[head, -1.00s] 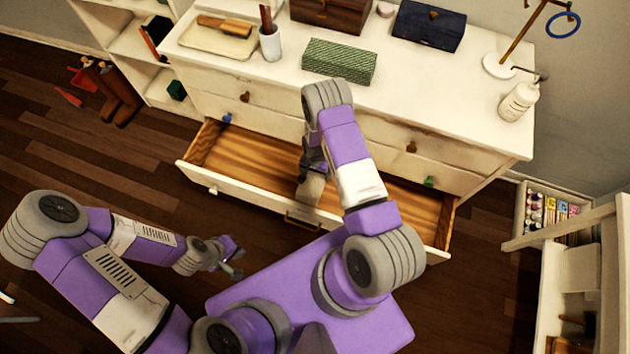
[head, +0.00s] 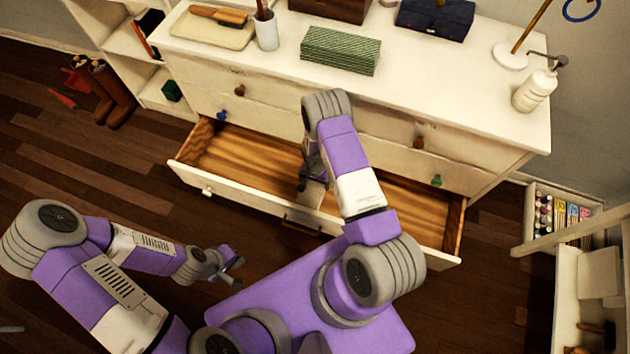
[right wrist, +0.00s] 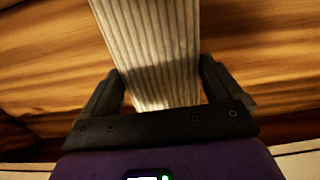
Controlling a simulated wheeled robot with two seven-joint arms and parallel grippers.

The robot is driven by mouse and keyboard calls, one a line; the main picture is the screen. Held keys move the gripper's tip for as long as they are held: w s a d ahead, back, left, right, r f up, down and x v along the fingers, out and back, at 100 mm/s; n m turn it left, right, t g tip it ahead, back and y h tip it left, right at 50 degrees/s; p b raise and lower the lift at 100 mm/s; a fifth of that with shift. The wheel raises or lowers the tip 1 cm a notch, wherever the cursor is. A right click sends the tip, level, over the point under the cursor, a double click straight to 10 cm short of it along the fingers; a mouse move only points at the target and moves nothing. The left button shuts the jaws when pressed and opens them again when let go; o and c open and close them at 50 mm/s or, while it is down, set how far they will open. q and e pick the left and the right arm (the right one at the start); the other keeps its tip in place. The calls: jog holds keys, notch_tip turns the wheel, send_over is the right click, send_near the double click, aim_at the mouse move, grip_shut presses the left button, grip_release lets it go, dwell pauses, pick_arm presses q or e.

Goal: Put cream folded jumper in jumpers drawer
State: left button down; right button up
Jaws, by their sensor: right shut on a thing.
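The cream folded jumper (right wrist: 155,50) has a ribbed surface and sits between the fingers of my right gripper (right wrist: 175,92), which is shut on it. In the head view the jumper (head: 312,193) shows as a small pale patch, mostly hidden by my right arm. My right gripper (head: 306,178) is over the open bottom drawer (head: 240,198) of the white dresser, near its middle. Whether the jumper touches the drawer floor, I cannot tell. The drawer's bare wooden floor shows on both sides. My left gripper (head: 232,268) is open and empty, in front of the dresser.
Brown boots (head: 112,95) stand at left. A shelf unit (head: 580,290) stands at right.

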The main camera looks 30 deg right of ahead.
aim_at(315, 188)
notch_tip(315, 188, down, 6)
jog(key=b, duration=0.3)
jog(key=shift+b, duration=0.35)
jog(key=shift+f, duration=0.6)
jog(key=o, duration=1.1)
jog(key=shift+c, duration=0.2)
notch_tip(315, 188, up, 8)
jog(key=p, duration=0.3)
jog(key=shift+f, duration=0.15)
